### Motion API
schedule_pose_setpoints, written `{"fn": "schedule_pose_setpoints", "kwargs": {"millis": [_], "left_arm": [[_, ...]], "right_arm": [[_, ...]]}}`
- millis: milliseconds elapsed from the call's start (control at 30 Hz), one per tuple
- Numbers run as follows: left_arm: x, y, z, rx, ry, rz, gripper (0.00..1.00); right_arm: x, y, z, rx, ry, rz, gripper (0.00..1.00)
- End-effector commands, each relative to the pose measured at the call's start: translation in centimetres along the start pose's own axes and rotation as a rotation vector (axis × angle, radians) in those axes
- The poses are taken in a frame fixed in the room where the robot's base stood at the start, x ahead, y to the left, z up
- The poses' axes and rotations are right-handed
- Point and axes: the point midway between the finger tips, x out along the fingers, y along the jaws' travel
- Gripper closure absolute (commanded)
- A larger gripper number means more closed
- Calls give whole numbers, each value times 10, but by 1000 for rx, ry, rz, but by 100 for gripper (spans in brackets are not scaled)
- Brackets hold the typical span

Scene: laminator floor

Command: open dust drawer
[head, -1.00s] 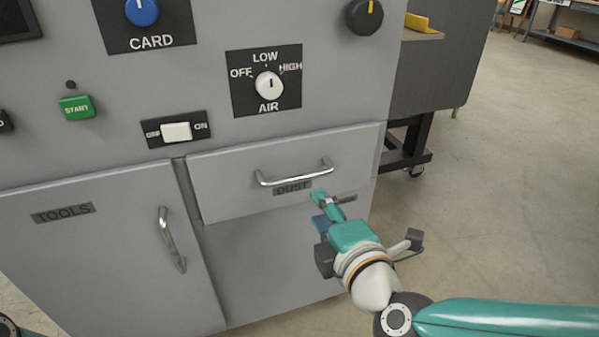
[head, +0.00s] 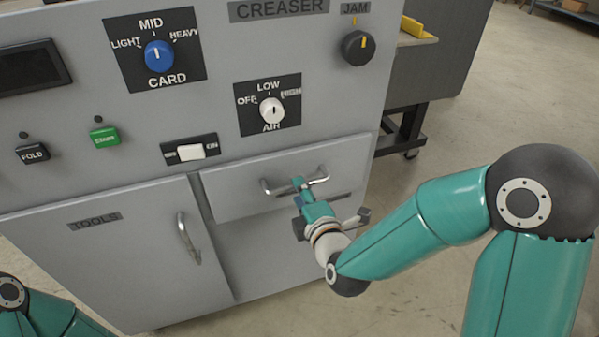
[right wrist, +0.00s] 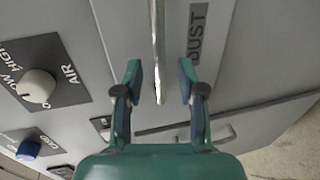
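The dust drawer (head: 232,200) is a grey front on the machine's right side and looks shut. Its silver bar handle (head: 268,187) runs across the front and also shows upright in the right wrist view (right wrist: 158,45). My right gripper (head: 299,186) is at the handle and covers its middle part. In the right wrist view my right gripper (right wrist: 160,80) is open, with blue-padded fingers on either side of the handle and gaps to both. The DUST label (right wrist: 198,35) lies just beyond the right finger. My left gripper is out of view.
The tools door (head: 110,265) with its own handle (head: 188,238) is left of the drawer. Above are the white switch (head: 191,152), the AIR knob (head: 271,110) and the green START button (head: 104,137). Open floor (head: 450,130) lies to the right.

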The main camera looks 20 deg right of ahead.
Motion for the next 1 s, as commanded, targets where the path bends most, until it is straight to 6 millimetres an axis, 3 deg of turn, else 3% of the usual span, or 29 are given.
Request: {"fn": "schedule_pose_setpoints", "kwargs": {"millis": [67, 300, 633, 867, 1000], "left_arm": [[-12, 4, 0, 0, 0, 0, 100], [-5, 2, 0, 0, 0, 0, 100], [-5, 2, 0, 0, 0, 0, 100], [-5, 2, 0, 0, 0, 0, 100], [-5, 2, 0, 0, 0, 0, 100]], "right_arm": [[6, 2, 0, 1, 0, -4, 61], [31, -1, 0, 1, 1, 1, 61], [34, -1, 0, 0, 1, 1, 61], [33, -1, 0, 0, 1, 0, 99], [33, -1, 0, 0, 1, -1, 100]]}}
